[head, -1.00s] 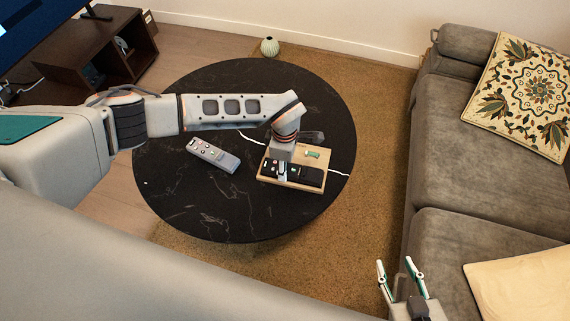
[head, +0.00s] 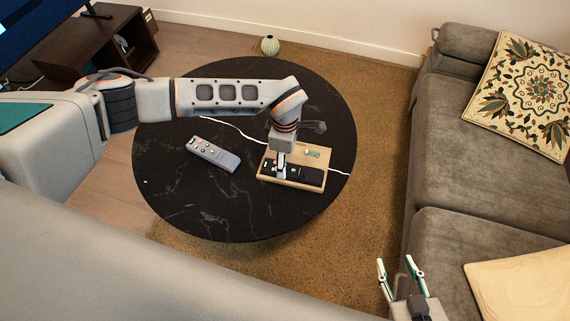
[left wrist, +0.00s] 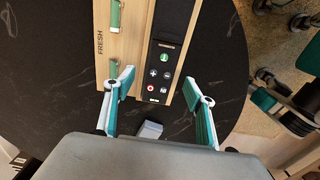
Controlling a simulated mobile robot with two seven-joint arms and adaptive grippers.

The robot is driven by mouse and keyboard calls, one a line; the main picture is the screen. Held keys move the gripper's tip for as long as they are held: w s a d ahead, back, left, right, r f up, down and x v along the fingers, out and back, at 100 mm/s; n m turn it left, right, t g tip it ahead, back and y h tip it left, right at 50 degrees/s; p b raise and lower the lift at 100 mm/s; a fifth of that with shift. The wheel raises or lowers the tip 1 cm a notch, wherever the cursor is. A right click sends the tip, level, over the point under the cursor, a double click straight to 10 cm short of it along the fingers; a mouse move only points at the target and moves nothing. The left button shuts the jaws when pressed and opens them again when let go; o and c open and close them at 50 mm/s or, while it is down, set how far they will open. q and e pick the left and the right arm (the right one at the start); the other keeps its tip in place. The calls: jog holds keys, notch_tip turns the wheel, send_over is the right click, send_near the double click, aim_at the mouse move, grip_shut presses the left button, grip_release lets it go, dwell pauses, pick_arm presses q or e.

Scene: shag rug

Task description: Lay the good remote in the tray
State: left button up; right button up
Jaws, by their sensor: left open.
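A wooden tray (head: 318,184) sits on the right part of the round black table; the left wrist view shows its board (left wrist: 131,45) marked FRESH with green batteries. A black remote (head: 300,172) lies along the tray's front side; its buttons show in the left wrist view (left wrist: 161,75). My left gripper (head: 281,176) points down over this remote. In the left wrist view its fingers (left wrist: 158,80) are spread on either side of the remote, apart from it. A grey remote (head: 213,155) lies on the table left of the tray. My right gripper (head: 395,264) is open and empty near the sofa.
The black table (head: 205,205) is clear in front and at left. A grey sofa (head: 475,170) stands at right, and a dark cabinet (head: 90,55) at the back left.

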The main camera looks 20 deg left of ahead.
pick_arm(q)
notch_tip(320, 180, up, 8)
dwell(0.8)
